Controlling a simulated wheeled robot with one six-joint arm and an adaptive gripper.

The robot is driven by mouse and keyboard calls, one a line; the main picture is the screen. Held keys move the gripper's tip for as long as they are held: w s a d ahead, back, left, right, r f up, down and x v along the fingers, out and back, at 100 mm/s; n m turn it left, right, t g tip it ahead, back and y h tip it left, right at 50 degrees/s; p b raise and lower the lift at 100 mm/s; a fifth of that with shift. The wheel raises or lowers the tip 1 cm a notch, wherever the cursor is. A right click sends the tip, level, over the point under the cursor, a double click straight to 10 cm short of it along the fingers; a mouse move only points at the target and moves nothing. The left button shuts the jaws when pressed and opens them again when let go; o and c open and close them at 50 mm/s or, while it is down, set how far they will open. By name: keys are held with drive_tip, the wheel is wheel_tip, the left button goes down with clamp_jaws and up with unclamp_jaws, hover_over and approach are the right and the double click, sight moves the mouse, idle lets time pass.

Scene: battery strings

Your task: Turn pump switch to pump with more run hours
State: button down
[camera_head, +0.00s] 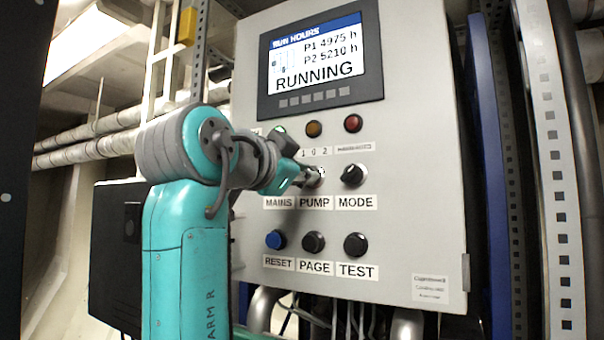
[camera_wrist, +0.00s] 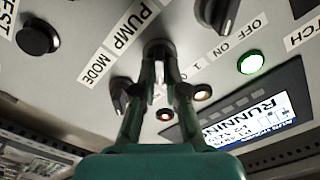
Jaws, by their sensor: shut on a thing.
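The display (camera_head: 316,57) on the grey panel reads RUN HOURS, P1 4975 h, P2 5210 h, and RUNNING. My gripper (camera_head: 308,179) reaches the pump switch (camera_head: 319,172) above the PUMP label (camera_head: 314,202). The marks 1 0 2 stand above this switch. In the wrist view my gripper (camera_wrist: 160,76) has its two fingers shut on the sides of the black pump switch (camera_wrist: 157,47). The fingers hide much of the knob, and I cannot tell which mark it points to.
The MODE switch (camera_head: 353,175) is close to the right of the pump switch. The MAINS switch (camera_wrist: 226,14) is on the other side. Blue RESET (camera_head: 276,240), PAGE (camera_head: 313,242) and TEST (camera_head: 356,245) buttons sit below. A green lamp (camera_wrist: 250,63) is lit.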

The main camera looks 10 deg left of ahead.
drive_tip(key=shift+m, duration=0.3)
drive_tip(key=c, duration=1.2)
unclamp_jaws()
drive_tip(key=shift+s, duration=0.1)
drive_tip(key=v, duration=1.1)
drive_tip(key=shift+s+a, duration=0.15)
drive_tip(key=shift+s, duration=0.25)
